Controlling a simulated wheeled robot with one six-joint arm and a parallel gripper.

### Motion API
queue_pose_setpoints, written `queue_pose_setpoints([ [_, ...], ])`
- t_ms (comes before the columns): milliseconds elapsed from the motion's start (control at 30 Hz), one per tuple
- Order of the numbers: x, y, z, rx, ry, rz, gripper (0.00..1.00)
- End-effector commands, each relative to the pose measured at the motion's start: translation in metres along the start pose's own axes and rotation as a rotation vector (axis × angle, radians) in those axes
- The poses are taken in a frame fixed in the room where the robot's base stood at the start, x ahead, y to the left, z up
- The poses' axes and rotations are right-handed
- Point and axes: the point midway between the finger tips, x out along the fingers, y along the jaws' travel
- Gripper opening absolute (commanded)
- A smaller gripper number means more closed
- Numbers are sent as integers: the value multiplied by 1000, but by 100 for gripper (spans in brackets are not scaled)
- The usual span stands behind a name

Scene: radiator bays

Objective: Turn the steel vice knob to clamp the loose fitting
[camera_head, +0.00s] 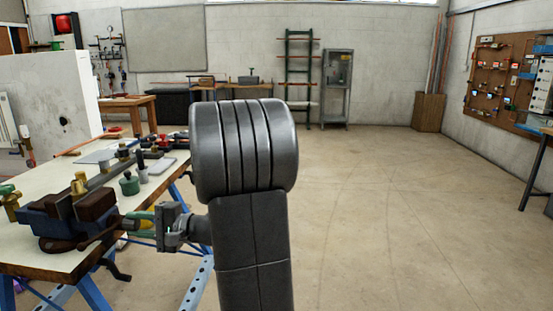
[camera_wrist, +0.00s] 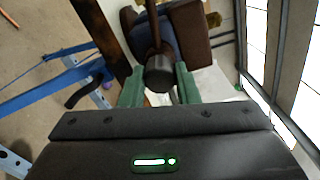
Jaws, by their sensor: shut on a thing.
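The vice (camera_head: 70,218), dark blue with brown jaws, stands on the near right corner of the workbench. A brass fitting (camera_head: 80,184) shows upright at its jaws; whether it is gripped there I cannot tell. My gripper (camera_head: 132,222) reaches the vice from the right. In the wrist view, the steel knob (camera_wrist: 160,74) sits at the end of a brown rod between the green fingers of my gripper (camera_wrist: 159,84), which is shut on it. The vice body (camera_wrist: 185,30) lies beyond. In the head view the knob is mostly hidden by the fingers.
The workbench top (camera_head: 35,183) holds a green-topped part (camera_head: 129,184), a grey tray (camera_head: 160,166) and several tools. A dark crank handle (camera_head: 118,271) juts from below the bench edge. Blue trestle legs stand under it. The floor (camera_head: 390,220) to the right is clear.

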Motion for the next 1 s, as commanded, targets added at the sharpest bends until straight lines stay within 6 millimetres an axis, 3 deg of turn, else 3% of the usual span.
queue_pose_setpoints([
  [400, -2, -2, 1, 407, 3, 6, 0],
  [767, -2, 3, 0, 472, 3, 5, 0],
  [800, -2, 3, 0, 472, 3, 5, 32],
  [867, -2, 3, 0, 471, 3, 5, 42],
  [1000, -1, 2, 0, 470, 2, 3, 42],
])
